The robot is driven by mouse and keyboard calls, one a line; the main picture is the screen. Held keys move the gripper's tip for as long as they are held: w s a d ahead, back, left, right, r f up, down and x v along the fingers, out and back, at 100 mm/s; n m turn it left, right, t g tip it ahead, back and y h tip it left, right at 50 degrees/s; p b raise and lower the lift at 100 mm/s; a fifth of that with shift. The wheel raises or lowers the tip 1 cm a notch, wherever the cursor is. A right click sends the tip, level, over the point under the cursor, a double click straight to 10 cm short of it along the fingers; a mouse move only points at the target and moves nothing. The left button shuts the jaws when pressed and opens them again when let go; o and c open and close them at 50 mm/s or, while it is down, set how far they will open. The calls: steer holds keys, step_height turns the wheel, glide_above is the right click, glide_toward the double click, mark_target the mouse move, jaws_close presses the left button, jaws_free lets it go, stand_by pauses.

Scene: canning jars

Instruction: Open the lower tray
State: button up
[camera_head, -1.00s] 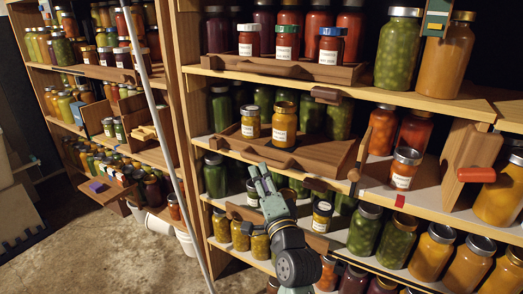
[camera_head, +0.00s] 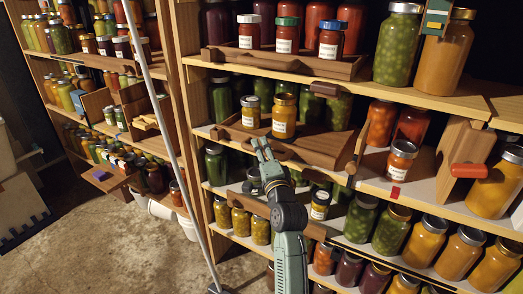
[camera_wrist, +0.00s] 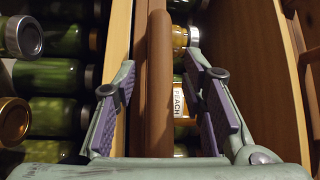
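Wooden trays sit on the right shelf unit. One tray (camera_head: 333,150) on the middle shelf holds two labelled jars and has a dark handle bar along its front. A lower wooden front (camera_head: 312,229) shows on the shelf below, partly hidden by my arm. My gripper (camera_head: 262,146) is at the front of the middle-shelf tray. In the wrist view, my gripper (camera_wrist: 171,100) is open, with its purple pads on either side of a brown handle bar (camera_wrist: 159,80). The pads look apart from the bar. An orange jar labelled PEACH (camera_wrist: 182,100) shows behind it.
An upper tray (camera_head: 290,64) with several red jars is above. Green jars (camera_wrist: 45,75) lie left of the bar in the wrist view. A pale pole (camera_head: 165,110) stands left of my arm. A jar (camera_head: 401,160) and a red-handled block (camera_head: 466,150) stand to the right.

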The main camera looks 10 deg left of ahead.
steer(key=shift+c, duration=0.4)
jaws_close()
stand_by(0.5)
